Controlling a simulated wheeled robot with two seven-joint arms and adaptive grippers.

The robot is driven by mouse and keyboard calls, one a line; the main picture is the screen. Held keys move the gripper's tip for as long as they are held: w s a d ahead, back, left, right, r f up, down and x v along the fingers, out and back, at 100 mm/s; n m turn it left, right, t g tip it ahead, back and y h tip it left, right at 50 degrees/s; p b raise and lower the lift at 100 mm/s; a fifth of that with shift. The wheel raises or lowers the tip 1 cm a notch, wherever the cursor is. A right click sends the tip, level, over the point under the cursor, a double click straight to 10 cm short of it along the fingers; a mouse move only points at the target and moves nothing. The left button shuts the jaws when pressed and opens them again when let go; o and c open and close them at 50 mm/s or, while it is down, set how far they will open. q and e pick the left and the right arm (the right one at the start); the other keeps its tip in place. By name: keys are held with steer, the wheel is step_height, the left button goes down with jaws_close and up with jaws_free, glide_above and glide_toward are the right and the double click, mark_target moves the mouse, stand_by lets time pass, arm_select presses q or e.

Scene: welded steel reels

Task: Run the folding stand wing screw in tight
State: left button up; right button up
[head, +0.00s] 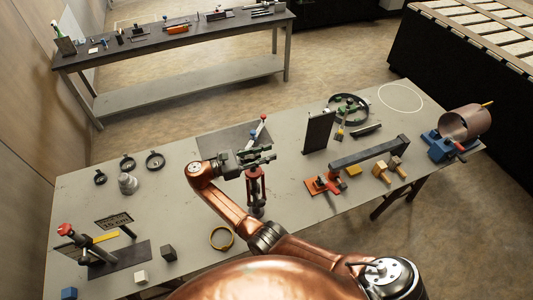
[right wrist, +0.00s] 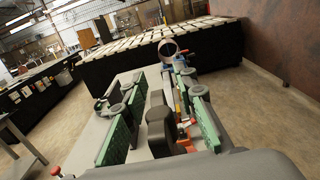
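My right gripper (head: 268,153) reaches in over the middle of the table, pointing right. Its green-padded fingers stand apart in the right wrist view (right wrist: 163,125), with nothing clearly held between them. A red upright piece with a dark round foot (head: 257,187) stands just below the gripper in the head view and is partly covered by it. I cannot tell whether this is the folding stand. No wing screw can be made out for sure. A red-and-blue-tipped rod (head: 263,121) rises at a dark mat (head: 218,141) behind the gripper. My left gripper is not in view.
An orange clamp (head: 322,186), a dark beam (head: 366,151) and wooden blocks lie to the right. A dark panel (head: 319,132) stands behind them. A pipe in a blue vise (head: 437,146) is at the far right. A red-knobbed fixture (head: 78,242) stands front left. The left-middle tabletop is mostly clear.

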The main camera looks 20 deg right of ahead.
steer(key=shift+r, duration=0.1)
step_height(320, 180, up, 10)
stand_by(0.6)
stand_by(0.4)
